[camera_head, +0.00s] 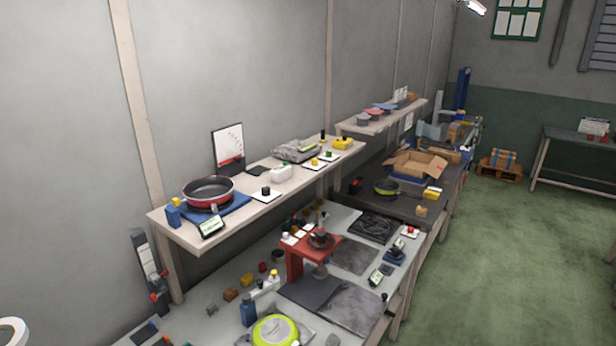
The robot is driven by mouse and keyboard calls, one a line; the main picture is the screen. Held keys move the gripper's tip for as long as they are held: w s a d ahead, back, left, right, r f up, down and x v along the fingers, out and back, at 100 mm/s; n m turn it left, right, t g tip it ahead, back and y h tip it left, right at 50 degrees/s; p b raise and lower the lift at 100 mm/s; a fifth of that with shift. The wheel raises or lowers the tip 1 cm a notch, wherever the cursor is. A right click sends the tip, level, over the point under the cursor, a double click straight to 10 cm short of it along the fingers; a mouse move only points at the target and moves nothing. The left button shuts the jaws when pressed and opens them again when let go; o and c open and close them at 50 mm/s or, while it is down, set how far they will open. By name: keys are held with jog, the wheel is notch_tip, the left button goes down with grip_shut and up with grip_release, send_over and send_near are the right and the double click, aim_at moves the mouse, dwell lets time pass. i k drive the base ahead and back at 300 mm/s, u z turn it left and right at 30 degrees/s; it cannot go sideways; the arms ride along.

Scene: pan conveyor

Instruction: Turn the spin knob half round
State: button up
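Several small knobs on white plates show, and I cannot tell which is the spin knob. A black knob (266,190) sits on the upper shelf, right of a red pan (208,191). A yellow knob (314,161) and a green knob (328,154) sit farther along that shelf. A red knob (410,230) sits on the lower bench's right side, beyond a red stand (295,262). Markings and knob angles are too small to read.
The upper shelf (185,233) overhangs the cluttered lower bench. A green pan (275,331) lies upside down at the bench's front. An open cardboard box (416,164) stands farther back. The green floor (500,260) at right is clear.

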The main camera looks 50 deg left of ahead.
aim_at(266, 191)
jog(key=u, duration=0.05)
jog(key=i, duration=3.75)
jog(key=u, duration=5.3)
jog(key=i, duration=1)
jog(key=z, duration=0.05)
